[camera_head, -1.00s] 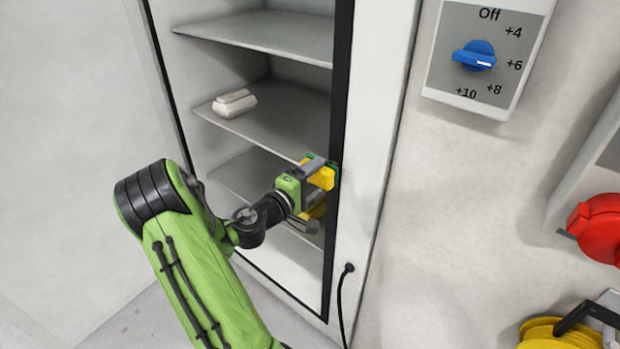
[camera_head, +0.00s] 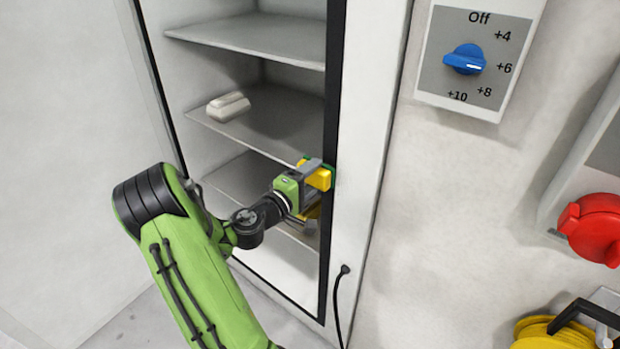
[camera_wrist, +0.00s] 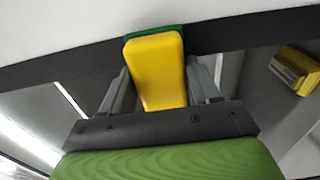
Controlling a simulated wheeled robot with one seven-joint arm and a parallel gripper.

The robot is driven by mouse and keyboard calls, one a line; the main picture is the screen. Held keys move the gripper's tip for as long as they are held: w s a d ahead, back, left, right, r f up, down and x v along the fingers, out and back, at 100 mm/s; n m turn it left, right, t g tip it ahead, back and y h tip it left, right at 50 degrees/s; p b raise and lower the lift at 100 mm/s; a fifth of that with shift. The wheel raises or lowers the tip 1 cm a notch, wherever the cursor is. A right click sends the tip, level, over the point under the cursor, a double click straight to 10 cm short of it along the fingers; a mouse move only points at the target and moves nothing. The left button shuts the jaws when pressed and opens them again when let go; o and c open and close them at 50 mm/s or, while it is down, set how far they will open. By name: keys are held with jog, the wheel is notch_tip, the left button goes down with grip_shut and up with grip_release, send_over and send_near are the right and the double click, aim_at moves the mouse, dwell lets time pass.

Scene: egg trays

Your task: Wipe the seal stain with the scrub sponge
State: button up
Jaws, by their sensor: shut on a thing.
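The scrub sponge (camera_head: 319,180) is a yellow block with a green scrub layer. My gripper (camera_head: 314,176) is shut on it, in front of the cabinet's right edge. In the wrist view the sponge (camera_wrist: 157,72) sits between the two grey fingers, its green end at the black seal (camera_wrist: 60,66). The green side appears to touch the seal, though contact is not fully clear. The seal (camera_head: 336,80) is a black strip along the right of the cabinet opening. I see no stain on its visible parts; the stretch behind the sponge is hidden.
A white carton-like object (camera_head: 228,106) lies on the middle shelf. A yellow object (camera_wrist: 294,70) shows inside the cabinet. A blue dial (camera_head: 465,59), a red fitting (camera_head: 594,226) and a black cable (camera_head: 342,290) are to the right.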

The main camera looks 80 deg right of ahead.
aim_at(322, 183)
jog(key=shift+s+d, duration=0.2)
jog(key=shift+d, duration=0.3)
jog(key=shift+s+a+f+b, duration=0.1)
jog(key=shift+s+a+b, duration=0.25)
jog(key=shift+s, duration=0.3)
jog(key=shift+s+a+b, duration=0.3)
jog(key=shift+s+b, duration=0.05)
jog(key=shift+s, duration=0.25)
jog(key=shift+s+a, duration=0.2)
jog(key=shift+s, duration=0.4)
jog(key=shift+w+d+r, duration=0.2)
jog(key=shift+w, duration=0.15)
jog(key=shift+w+d+p, duration=0.3)
jog(key=shift+w+d, duration=0.05)
jog(key=shift+w, duration=0.4)
jog(key=shift+w+d+p, duration=0.3)
jog(key=shift+w+d, duration=0.05)
jog(key=shift+w, duration=0.4)
jog(key=shift+f, duration=0.1)
